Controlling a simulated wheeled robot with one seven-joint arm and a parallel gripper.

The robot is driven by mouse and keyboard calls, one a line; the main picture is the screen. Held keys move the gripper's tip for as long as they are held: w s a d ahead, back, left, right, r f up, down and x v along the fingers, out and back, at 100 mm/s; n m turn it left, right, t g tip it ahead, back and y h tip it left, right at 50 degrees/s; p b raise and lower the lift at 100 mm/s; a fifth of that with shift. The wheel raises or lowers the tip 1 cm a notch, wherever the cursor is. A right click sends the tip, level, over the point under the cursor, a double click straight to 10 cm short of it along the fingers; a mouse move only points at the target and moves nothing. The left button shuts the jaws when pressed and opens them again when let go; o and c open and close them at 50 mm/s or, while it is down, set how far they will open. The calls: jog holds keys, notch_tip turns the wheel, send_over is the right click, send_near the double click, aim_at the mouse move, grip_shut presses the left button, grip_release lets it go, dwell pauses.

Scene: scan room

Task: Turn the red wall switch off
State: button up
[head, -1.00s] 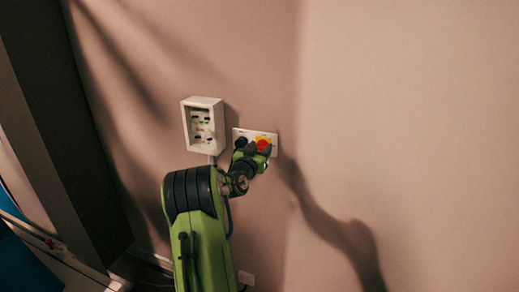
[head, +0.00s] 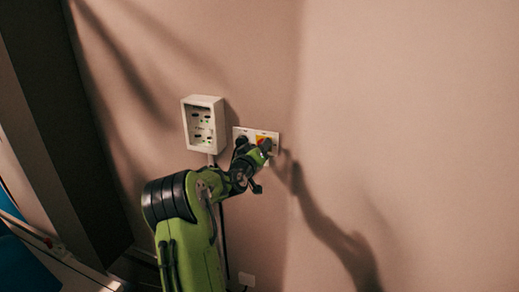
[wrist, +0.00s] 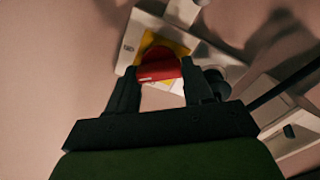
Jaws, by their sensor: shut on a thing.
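The red wall switch (wrist: 158,69) is a red knob on a yellow square backing (wrist: 165,43), set in a white wall plate (head: 273,150). In the wrist view its grip bar lies crosswise between my two fingertips, at an angle to the edges of the yellow square. In the head view my gripper (head: 267,148) is at the wall over the right half of the plate and hides most of the red knob; some yellow shows. My gripper's fingers (wrist: 160,80) are closed on the knob's two ends in the wrist view.
A white wall box (head: 203,124) with several sockets and small green lights is mounted left of the switch plate. A dark round knob (wrist: 216,82) sits beside the red one. The wall (head: 410,120) to the right is bare.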

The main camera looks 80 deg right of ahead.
jog(key=n+p, duration=0.3)
jog(key=n, duration=0.7)
jog(key=shift+w+n, duration=0.15)
jog(key=shift+n, duration=0.25)
dwell(0.4)
jog(key=o, duration=0.8)
jog(key=shift+o, duration=1.2)
jog(key=shift+d+f, duration=0.1)
jog(key=shift+f, duration=0.05)
jog(key=w+a+b, duration=0.1)
jog(key=a, duration=1.4)
jog(key=shift+w+a+b, duration=0.2)
jog(key=shift+a+b, duration=0.15)
jog(key=shift+a, duration=0.05)
